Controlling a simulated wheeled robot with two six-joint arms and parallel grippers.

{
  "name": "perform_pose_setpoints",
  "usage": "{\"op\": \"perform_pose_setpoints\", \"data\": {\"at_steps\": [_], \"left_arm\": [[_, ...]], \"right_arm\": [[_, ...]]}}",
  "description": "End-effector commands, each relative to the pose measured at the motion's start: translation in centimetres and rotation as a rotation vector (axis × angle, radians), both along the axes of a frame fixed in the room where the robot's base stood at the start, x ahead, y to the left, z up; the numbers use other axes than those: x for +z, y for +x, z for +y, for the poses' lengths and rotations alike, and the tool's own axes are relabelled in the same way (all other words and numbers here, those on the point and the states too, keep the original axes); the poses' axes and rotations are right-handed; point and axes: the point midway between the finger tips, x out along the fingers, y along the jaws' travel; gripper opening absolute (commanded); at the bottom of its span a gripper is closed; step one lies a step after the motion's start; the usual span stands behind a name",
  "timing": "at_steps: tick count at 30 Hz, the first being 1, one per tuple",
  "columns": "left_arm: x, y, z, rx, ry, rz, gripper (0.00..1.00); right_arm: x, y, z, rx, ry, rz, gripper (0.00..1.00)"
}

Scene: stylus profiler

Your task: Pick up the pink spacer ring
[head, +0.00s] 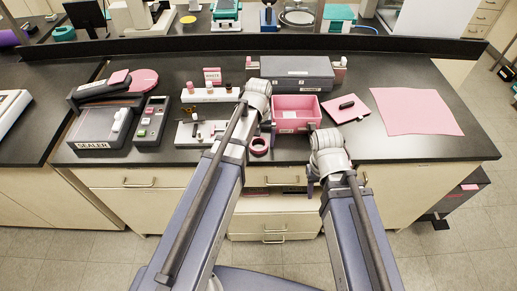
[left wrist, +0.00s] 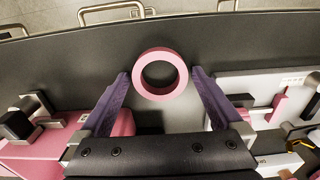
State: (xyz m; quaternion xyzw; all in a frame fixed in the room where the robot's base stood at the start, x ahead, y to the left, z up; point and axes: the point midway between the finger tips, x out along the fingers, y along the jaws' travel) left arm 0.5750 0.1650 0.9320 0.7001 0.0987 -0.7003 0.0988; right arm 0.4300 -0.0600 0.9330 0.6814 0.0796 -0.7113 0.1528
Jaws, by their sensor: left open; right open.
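The pink spacer ring (head: 260,152) lies flat on the black bench near its front edge. It also shows in the left wrist view (left wrist: 160,53), centred just ahead of and between the fingertips. My left gripper (left wrist: 160,77) is open, with one purple finger on each side of the ring and a gap on both sides. Nothing is held; I cannot tell its exact height above the bench. My right gripper (head: 312,181) is open at the front edge of the bench, right of the ring, partly hidden by its wrist.
A pink bin (head: 296,114) stands right of the ring, and a white fixture plate (head: 190,133) lies to its left. A grey case (head: 290,72) stands behind. A pink sheet (head: 417,111) covers the right side. The sealer (head: 100,128) is at far left.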

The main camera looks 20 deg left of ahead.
Motion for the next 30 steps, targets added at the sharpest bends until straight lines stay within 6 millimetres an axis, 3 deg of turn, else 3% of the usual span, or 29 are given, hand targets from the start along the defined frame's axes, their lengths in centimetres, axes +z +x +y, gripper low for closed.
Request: {"op": "perform_pose_setpoints", "data": {"at_steps": [5,26,30], "left_arm": [[0.14,0.01,0.01,0.000,0.000,0.000,0.99],[0.14,0.00,0.02,0.000,0.000,0.000,0.20],[0.14,-0.01,0.02,0.000,0.000,0.000,0.20]], "right_arm": [[0.14,0.00,0.00,0.000,0.000,0.000,0.50],[0.14,0.00,0.00,0.000,0.000,0.000,0.50],[0.14,0.00,0.00,0.000,0.000,0.000,0.50]]}}
